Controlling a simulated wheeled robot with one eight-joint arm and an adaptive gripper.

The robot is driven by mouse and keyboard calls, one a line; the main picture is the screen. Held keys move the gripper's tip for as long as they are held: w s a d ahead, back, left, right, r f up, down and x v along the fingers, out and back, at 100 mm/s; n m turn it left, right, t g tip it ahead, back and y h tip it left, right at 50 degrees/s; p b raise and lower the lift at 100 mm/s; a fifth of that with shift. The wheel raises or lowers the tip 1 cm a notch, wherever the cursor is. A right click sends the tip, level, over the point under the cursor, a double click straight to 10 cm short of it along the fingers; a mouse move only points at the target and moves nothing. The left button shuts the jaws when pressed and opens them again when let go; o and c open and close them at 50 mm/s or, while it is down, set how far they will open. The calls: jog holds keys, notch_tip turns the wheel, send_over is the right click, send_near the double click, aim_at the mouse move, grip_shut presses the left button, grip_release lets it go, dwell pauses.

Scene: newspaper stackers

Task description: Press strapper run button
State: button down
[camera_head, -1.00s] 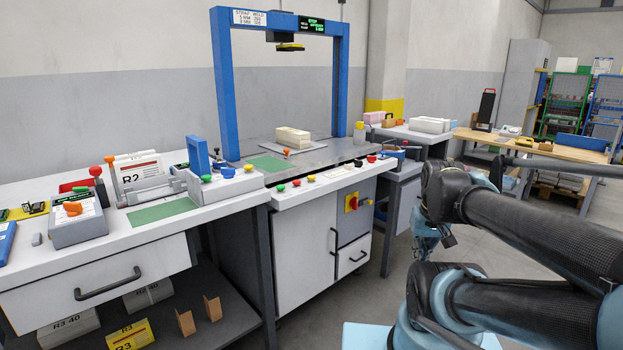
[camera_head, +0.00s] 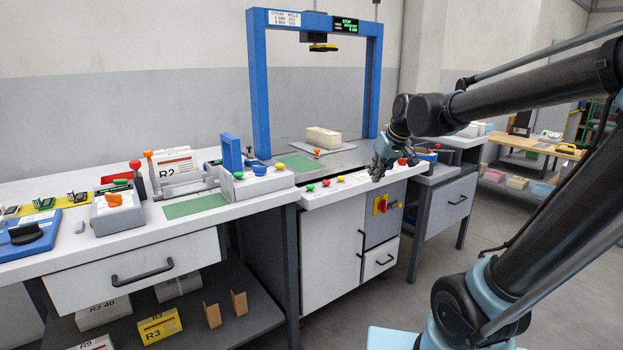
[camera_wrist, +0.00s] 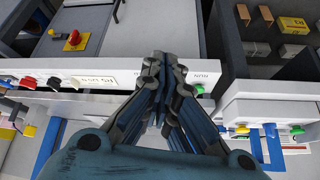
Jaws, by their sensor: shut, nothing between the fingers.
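The strapper is a blue arch frame (camera_head: 258,85) over a grey table, with a white control ledge (camera_head: 350,186) along its front. On the ledge are a green button (camera_head: 310,187), a red button (camera_head: 325,183) and a yellow button (camera_head: 340,179). My gripper (camera_head: 378,174) is shut and empty at the ledge's front, right of these buttons. In the wrist view, my gripper (camera_wrist: 160,88) points at the ledge, and a green button (camera_wrist: 199,88) shows just right of the fingers, near an upside-down label that seems to read RUN. The fingers hide part of the ledge.
A paper stack (camera_head: 323,137) lies on the strapper table. A red-and-yellow switch (camera_head: 380,204) is on the cabinet below. The left bench (camera_head: 60,265) holds levers and small devices. The floor in front is clear.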

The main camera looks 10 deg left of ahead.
jog(key=w+a+r+n+y, duration=0.1)
jog(key=w+a+r, duration=0.1)
jog(key=a, duration=0.7)
jog(key=w+a+r+n+y, duration=0.1)
jog(key=w+a+r+n, duration=0.1)
jog(key=a, duration=0.7)
jog(key=shift+w+r, duration=0.4)
jog(key=shift+w, duration=0.45)
send_over(312, 186)
jog(key=f, duration=0.7)
jog(key=shift+w+f, duration=0.15)
jog(key=shift+w, duration=0.15)
notch_tip(312, 186, down, 3)
jog(key=shift+a, duration=0.1)
jog(key=shift+s+f, duration=0.1)
jog(key=shift+f, duration=0.55)
